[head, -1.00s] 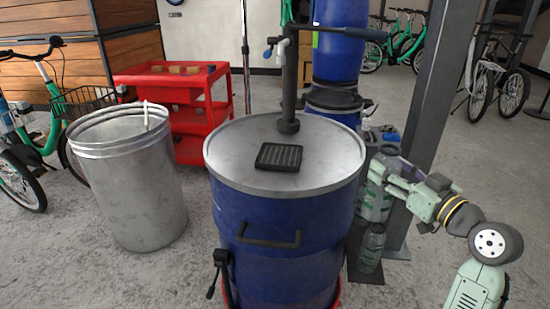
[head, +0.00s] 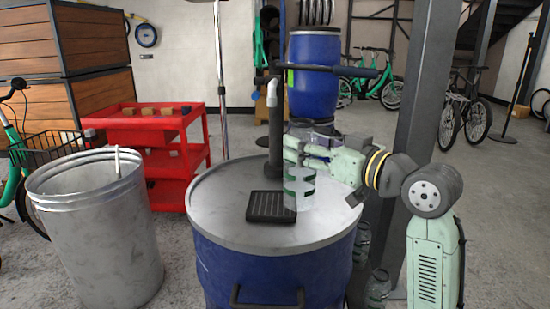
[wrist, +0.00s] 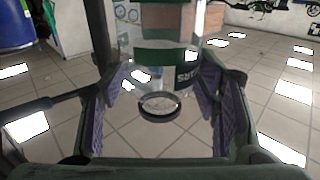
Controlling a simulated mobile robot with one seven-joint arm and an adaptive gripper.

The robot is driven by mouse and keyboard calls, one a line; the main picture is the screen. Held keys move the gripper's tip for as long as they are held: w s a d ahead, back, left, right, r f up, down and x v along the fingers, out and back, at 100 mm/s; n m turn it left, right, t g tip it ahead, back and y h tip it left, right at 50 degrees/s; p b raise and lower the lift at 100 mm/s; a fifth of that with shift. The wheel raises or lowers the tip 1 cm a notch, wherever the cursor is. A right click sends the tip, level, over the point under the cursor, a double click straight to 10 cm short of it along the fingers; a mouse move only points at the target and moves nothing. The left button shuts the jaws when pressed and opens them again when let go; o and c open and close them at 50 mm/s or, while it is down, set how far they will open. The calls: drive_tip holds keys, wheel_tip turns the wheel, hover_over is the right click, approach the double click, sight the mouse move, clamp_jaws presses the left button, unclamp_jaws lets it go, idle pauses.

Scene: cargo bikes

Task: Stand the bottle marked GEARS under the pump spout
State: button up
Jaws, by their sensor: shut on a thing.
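My gripper (head: 301,163) is shut on a clear bottle with green bands (head: 299,190), held upright over the right edge of the drip grate (head: 264,207). I cannot tell if its base touches anything. In the wrist view the bottle (wrist: 165,58) is between the purple finger pads, with a dark label showing letters that end in "RS"; the rest is turned away. The pump (head: 276,125) stands on the drum lid (head: 217,200), its pale spout (head: 271,93) pointing down above the grate, to the left of the bottle.
The blue drum (head: 270,268) carries the lid. Other clear bottles (head: 362,240) stand low at its right, partly hidden. A grey metal bin (head: 100,235) and a red cart (head: 160,140) are at left. A grey post (head: 417,110) rises close behind my arm.

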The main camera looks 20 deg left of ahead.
drive_tip(key=w+a+f+p, duration=0.2)
drive_tip(key=w+a+f, duration=0.2)
drive_tip(key=a, duration=0.4)
drive_tip(key=shift+w+f, duration=0.2)
drive_tip(key=shift+w, duration=0.45)
drive_tip(key=shift+f, duration=0.2)
drive_tip(key=o, duration=1.2)
drive_tip(key=shift+o, duration=0.2)
drive_tip(key=b+v, duration=0.2)
drive_tip(key=v, duration=1)
drive_tip(key=shift+r, duration=0.3)
drive_tip(key=shift+a, duration=0.1)
